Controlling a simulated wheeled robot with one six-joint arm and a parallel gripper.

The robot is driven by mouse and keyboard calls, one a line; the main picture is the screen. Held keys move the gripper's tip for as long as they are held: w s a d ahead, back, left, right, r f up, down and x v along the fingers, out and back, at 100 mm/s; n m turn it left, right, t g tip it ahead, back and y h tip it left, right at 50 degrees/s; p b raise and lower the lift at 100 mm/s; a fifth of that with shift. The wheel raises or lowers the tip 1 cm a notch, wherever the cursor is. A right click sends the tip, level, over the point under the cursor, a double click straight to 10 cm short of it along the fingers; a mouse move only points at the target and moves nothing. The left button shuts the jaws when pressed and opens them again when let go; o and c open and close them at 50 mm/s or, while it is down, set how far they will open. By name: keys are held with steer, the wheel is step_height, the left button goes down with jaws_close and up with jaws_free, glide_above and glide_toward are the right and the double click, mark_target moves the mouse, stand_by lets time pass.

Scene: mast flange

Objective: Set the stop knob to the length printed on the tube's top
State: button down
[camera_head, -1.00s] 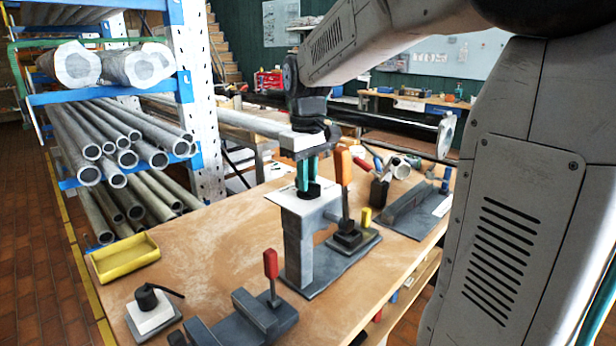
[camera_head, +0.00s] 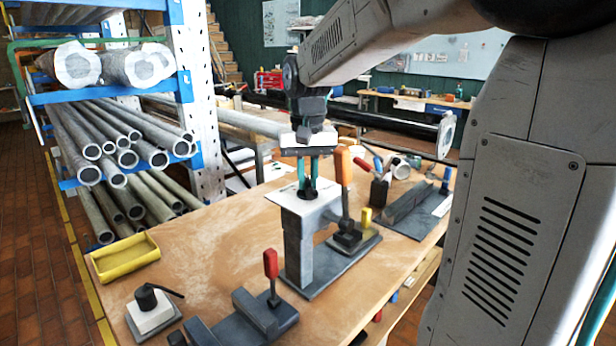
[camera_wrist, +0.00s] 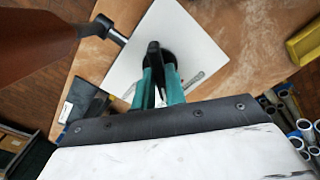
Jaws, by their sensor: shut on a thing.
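The stop knob (camera_head: 307,194) is black and sits on a white dial plate (camera_head: 285,201) on top of a grey post. My gripper (camera_head: 308,187) points straight down with its teal fingers shut on the knob. In the wrist view the knob (camera_wrist: 154,52) shows as a dark bar on a round base, between my fingers (camera_wrist: 158,92). Thin dark marks on the plate (camera_wrist: 205,50) are too small to read. A long grey tube (camera_head: 235,121) lies behind my gripper; I cannot tell whether it is the task's tube. No printed length is readable.
An orange-handled lever (camera_head: 343,165) stands close right of the dial; it looms in the wrist view (camera_wrist: 35,38). A red-handled clamp (camera_head: 270,264), a black-lever block (camera_head: 152,307) and a yellow tray (camera_head: 124,256) are on the bench. Bare wood lies left of the post.

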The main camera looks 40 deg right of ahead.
mark_target(307, 180)
steer(key=shift+m, duration=0.6)
steer(key=c, duration=1.4)
jaws_free()
steer(key=shift+c, duration=0.2)
step_height(307, 180, up, 8)
steer(key=shift+f, duration=0.1)
